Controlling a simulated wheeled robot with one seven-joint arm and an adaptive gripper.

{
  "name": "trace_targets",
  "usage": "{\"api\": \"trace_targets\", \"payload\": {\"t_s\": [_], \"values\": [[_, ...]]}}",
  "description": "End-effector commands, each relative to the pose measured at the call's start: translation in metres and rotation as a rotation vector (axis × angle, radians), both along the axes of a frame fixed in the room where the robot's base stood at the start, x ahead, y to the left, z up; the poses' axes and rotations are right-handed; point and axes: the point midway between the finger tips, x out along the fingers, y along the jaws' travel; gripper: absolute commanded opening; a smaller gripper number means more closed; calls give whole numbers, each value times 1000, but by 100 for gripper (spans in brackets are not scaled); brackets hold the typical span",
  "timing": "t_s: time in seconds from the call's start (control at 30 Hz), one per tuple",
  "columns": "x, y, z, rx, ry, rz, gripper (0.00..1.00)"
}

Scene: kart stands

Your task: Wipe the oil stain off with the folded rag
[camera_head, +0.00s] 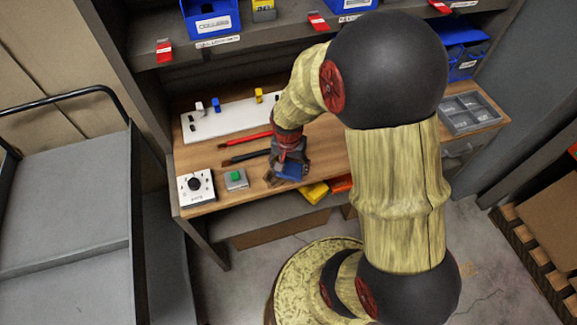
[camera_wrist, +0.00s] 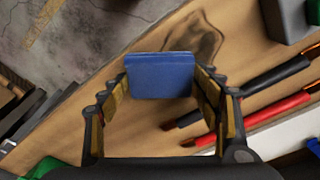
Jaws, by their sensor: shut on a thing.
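The folded rag (camera_wrist: 160,75) is a blue block-like bundle between the two fingers of my gripper (camera_wrist: 161,82) in the wrist view. My gripper is shut on it. The oil stain (camera_wrist: 207,42) is a dark, ringed smear on the wooden bench top, just beyond and to the right of the rag, partly hidden by it. In the head view my gripper (camera_head: 289,158) points down near the bench's front edge, with the blue rag (camera_head: 291,172) below it. I cannot tell whether the rag touches the wood.
Red (camera_head: 246,139) and black (camera_head: 246,156) pen-like tools lie behind and left of my gripper. A green-button box (camera_head: 236,180) and a dial box (camera_head: 196,187) stand to the left. A white pegged board (camera_head: 225,121) lies at the back; a grey tray (camera_head: 470,112) sits at right.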

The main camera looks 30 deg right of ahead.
Motion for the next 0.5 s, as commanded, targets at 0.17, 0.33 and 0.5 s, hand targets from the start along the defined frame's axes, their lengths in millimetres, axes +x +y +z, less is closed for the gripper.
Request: {"api": "trace_targets", "payload": {"t_s": [0.17, 0.33, 0.5], "values": [[-1, 0, 3, 0, 1, 0, 44], [0, 0, 17, 0, 0, 0, 43], [0, 0, 33, 0, -1, 0, 43]]}}
